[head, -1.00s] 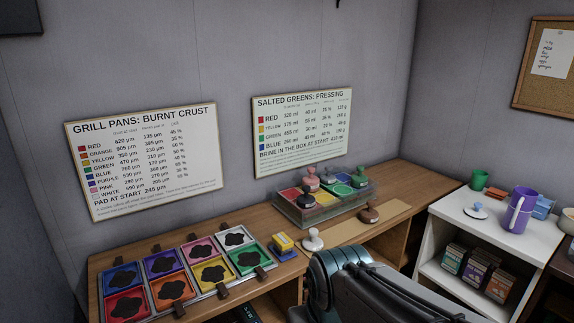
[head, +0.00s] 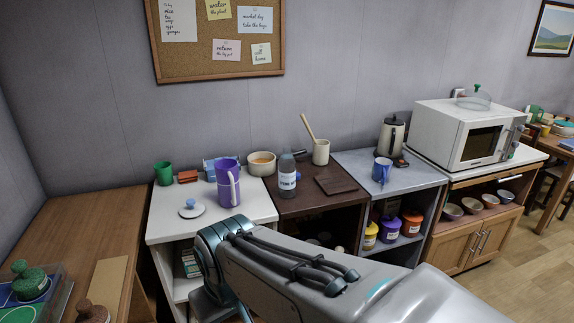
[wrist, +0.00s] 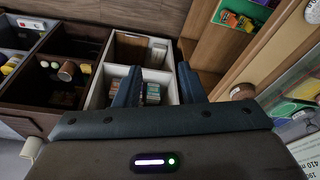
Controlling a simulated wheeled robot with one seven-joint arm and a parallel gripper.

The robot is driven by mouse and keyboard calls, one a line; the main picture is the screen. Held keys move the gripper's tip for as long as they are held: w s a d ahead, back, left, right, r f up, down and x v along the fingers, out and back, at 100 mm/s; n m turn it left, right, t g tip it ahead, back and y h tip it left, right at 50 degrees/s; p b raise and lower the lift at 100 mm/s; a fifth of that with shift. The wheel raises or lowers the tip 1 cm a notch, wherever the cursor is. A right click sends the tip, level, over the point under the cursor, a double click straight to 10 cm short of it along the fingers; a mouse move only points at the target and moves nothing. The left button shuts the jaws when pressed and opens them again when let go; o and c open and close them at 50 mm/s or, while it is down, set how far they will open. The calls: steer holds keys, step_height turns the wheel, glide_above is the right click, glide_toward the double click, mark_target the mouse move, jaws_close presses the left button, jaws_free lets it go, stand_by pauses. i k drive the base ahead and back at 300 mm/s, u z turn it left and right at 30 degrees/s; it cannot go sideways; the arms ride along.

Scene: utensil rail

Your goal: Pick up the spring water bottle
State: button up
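The spring water bottle (head: 287,175) is a clear bottle with a white label bearing dark print. It stands upright on the dark brown cabinet top in the head view, between a bowl and a utensil crock. My arm reaches across the bottom of the head view, and its gripper end is hidden there. In the wrist view my gripper (wrist: 160,88) has its two dark fingers apart with nothing between them. It is above the shelf fronts, away from the bottle. I cannot make out the bottle in the wrist view.
A purple pitcher (head: 228,185), a bowl (head: 261,163) and a green cup (head: 163,173) stand left of the bottle. A crock (head: 321,152) with a wooden spoon stands behind right, and a dark board (head: 336,185) lies right. A kettle (head: 391,137) and microwave (head: 465,136) are farther right.

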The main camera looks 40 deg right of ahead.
mark_target(287, 163)
steer(key=z, duration=0.75)
steer(key=i, duration=1.05)
steer(key=z, duration=0.5)
